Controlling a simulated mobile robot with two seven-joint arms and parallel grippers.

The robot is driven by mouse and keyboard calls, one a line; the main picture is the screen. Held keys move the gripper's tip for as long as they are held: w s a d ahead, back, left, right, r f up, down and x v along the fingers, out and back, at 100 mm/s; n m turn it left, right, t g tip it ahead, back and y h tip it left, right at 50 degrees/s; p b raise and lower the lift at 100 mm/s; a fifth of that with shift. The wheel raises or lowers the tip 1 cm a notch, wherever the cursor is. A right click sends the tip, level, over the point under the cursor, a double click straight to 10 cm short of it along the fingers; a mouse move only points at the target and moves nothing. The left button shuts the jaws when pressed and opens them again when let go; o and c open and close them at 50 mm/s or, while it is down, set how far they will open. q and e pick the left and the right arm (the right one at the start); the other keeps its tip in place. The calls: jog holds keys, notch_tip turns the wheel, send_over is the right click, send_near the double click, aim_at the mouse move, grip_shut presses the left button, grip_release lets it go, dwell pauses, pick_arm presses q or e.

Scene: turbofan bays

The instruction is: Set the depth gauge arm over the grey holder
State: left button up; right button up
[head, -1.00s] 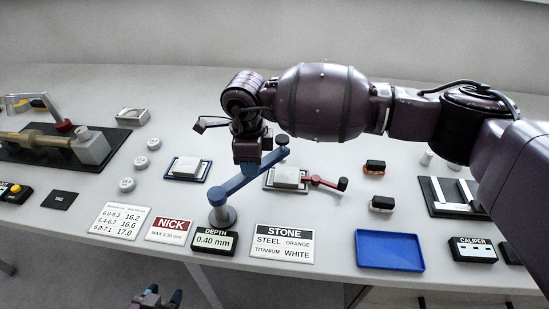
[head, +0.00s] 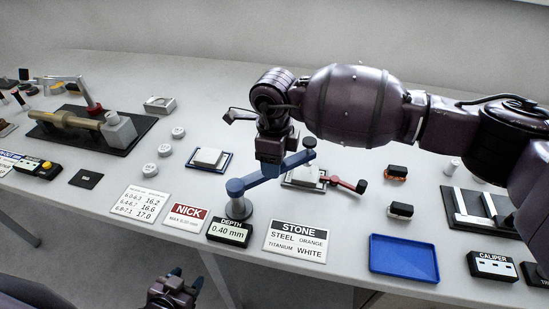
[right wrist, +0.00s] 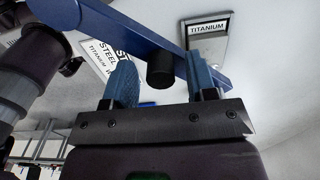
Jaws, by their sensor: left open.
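The blue depth gauge arm (head: 270,173) is hinged on a grey post (head: 235,207) and reaches up and right in the head view. Its free end overlaps the back of the grey holder (head: 288,183), which carries a pale block (head: 304,175). I cannot tell its exact alignment over the holder. My right gripper (right wrist: 162,80) is at the arm; in the right wrist view its blue fingers stand apart on either side of a dark knob (right wrist: 160,70) under the arm, with visible gaps. My left gripper (head: 180,282) is open and empty, low at the front.
A red lever (head: 345,183) sits right of the grey holder. A blue-edged holder (head: 208,159) stands to its left. The depth readout (head: 229,232) shows 0.40 mm. Cards, including the stone card (head: 296,241), line the front edge. A blue tray (head: 404,258) is empty.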

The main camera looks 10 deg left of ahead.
jog(key=shift+r, duration=0.45)
notch_tip(320, 180, up, 9)
jog(key=shift+r, duration=0.4)
dwell(0.3)
